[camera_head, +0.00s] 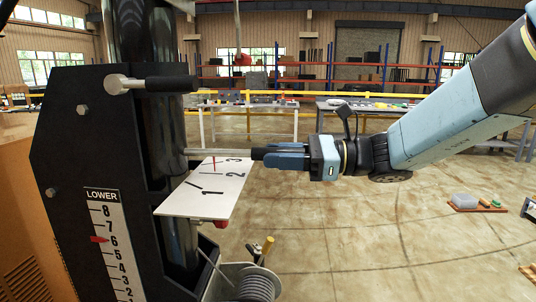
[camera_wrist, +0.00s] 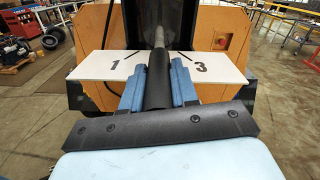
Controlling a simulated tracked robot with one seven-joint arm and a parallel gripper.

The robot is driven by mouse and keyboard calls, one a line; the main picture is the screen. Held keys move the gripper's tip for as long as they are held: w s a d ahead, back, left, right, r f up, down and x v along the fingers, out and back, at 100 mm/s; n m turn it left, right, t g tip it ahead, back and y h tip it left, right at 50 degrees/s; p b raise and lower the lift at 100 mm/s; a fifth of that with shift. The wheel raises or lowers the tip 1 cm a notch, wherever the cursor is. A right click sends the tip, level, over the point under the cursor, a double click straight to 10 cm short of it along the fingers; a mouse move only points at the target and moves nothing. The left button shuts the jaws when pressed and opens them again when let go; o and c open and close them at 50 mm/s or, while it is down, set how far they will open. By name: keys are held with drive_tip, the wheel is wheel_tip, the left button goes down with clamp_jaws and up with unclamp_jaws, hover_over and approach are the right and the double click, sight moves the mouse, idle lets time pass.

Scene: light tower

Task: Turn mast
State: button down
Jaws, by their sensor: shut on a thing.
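The dark, glossy mast (camera_head: 165,130) stands upright at the left; it also shows at the top of the wrist view (camera_wrist: 174,20). A metal bar with a black grip (camera_wrist: 158,88) sticks out from it over a white dial plate (camera_head: 190,205). My gripper (camera_head: 272,158) is shut on this black grip, with a blue finger on each side of it in the wrist view. The plate carries numbers and black marks. A red line lies near the 3 in the head view. In the wrist view, 1 and 3 show beside the grip and the middle of the plate is hidden.
A black side panel (camera_head: 65,130) has a black-handled lever (camera_head: 160,84) and a LOWER scale (camera_head: 108,240) with its red pointer near 6. Below the plate are a cable winch (camera_head: 255,284) and a yellow handle (camera_head: 267,245).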

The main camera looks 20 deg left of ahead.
drive_tip(key=shift+s+d+f+t, duration=0.1)
drive_tip(key=shift+s+t, duration=0.2)
drive_tip(key=shift+s, duration=0.1)
drive_tip(key=c, duration=1.1)
unclamp_jaws()
drive_tip(key=shift+a, duration=0.3)
drive_tip(key=shift+o, duration=1.2)
drive_tip(key=shift+d, duration=0.1)
drive_tip(key=w+d, duration=0.2)
drive_tip(key=d, duration=1.1)
drive_tip(key=shift+w+d, duration=0.15)
drive_tip(key=shift+d, duration=0.15)
